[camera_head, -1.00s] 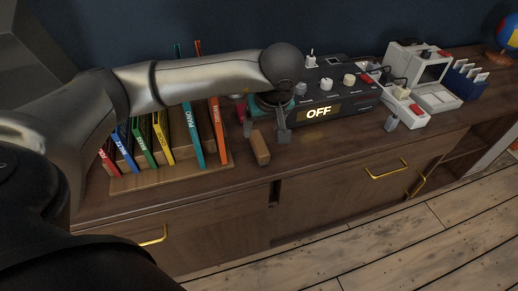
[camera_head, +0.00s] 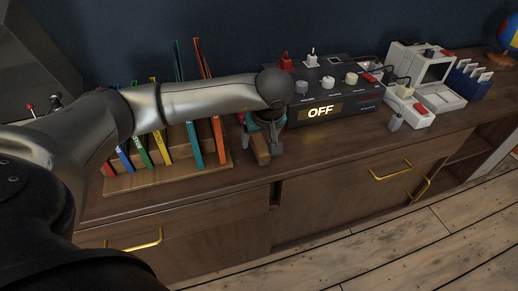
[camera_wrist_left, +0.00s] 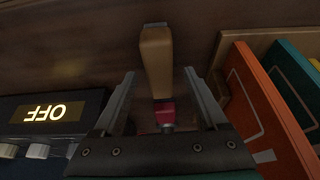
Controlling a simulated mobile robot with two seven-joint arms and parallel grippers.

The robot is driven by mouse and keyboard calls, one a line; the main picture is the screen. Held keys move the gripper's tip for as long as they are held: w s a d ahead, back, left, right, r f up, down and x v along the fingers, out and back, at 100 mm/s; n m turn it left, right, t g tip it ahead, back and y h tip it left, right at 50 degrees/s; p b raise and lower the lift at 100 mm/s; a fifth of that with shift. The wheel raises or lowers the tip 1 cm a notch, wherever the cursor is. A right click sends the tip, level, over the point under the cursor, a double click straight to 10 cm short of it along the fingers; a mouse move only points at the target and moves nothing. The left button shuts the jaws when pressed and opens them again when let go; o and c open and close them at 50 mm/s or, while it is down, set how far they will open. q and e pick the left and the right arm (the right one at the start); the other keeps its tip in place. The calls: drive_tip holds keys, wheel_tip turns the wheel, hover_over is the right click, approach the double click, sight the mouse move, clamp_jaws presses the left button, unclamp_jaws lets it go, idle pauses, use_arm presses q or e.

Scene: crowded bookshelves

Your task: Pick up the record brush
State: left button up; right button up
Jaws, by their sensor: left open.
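The record brush appears to be the small brown wooden block (camera_head: 261,148) on the cabinet top, just right of the record rack. It also shows in the left wrist view (camera_wrist_left: 157,60), lengthwise between the two fingers. My left gripper (camera_head: 264,150) is open, with one finger on each side of the block; the wrist view shows the fingertips (camera_wrist_left: 158,74) apart from it, with gaps on both sides. The block's far end reaches past the fingertips. A red piece (camera_wrist_left: 165,112) sits at the block's near end; I cannot tell if it is joined. My right gripper is not in view.
A wooden rack (camera_head: 130,181) with several coloured records stands close on the left. A black control box (camera_head: 335,100) reading OFF stands to the right. Farther right are white devices (camera_head: 420,85) and a blue holder (camera_head: 471,80). The cabinet's front edge is close in front.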

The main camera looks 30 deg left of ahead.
use_arm(q)
drive_tip(key=shift+x, duration=0.9)
drive_tip(key=shift+f+b, duration=0.25)
drive_tip(key=shift+b, duration=0.15)
clamp_jaws()
idle(0.4)
